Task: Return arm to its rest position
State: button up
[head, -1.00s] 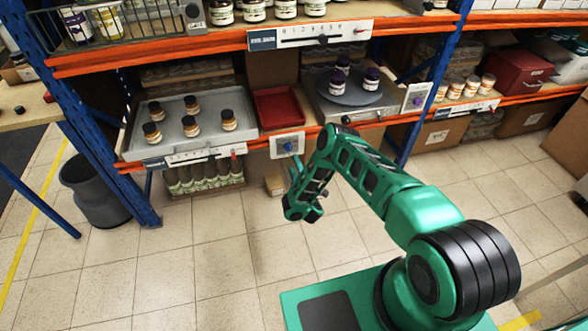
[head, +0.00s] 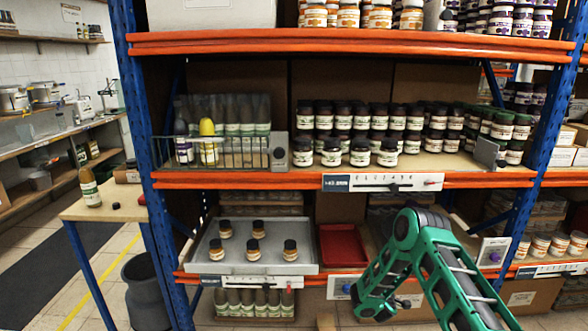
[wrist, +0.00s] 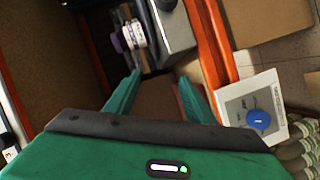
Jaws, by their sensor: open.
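My green arm (head: 405,240) is bent in front of the lower shelf at the lower right of the head view. Its forearm slopes down to the left, and the fingertips are not clear there. In the wrist view my gripper (wrist: 158,98) has its two green fingers apart with nothing between them.
The lower shelf holds a grey tray (head: 306,267) with several jars and a red tray (head: 342,246). An orange shelf beam (head: 290,180) runs above my arm. A blue-knob panel (wrist: 257,112) is right of my fingers. A bin (head: 146,290) stands left.

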jog(key=s+d+r+m+g+h, duration=0.2)
jog(key=d+r+m, duration=0.1)
jog(key=d+r, duration=0.4)
jog(key=s+d+r+m+g+h, duration=0.1)
jog(key=s+d+r+m+g, duration=0.2)
jog(key=d+r, duration=0.45)
jog(key=s+d+r+m+g, duration=0.4)
jog(key=s+r+m+g, duration=0.1)
jog(key=s+r, duration=0.85)
jog(key=s+a+r+m+g+y, duration=0.1)
jog(key=s+r+g+y, duration=0.1)
jog(key=s, duration=0.8)
jog(key=s+a+r+m+g+y, duration=0.1)
jog(key=s+a+r+m, duration=0.15)
jog(key=s, duration=0.85)
jog(key=s+a+r+g+y, duration=0.1)
jog(key=s+a+y, duration=0.2)
jog(key=s, duration=0.8)
jog(key=s+a+r+g+y, duration=0.1)
jog(key=s+a+y, duration=0.1)
jog(key=s+a, duration=0.6)
jog(key=s, duration=0.2)
jog(key=shift+s+m+y, duration=0.35)
jog(key=shift+s+y, duration=0.05)
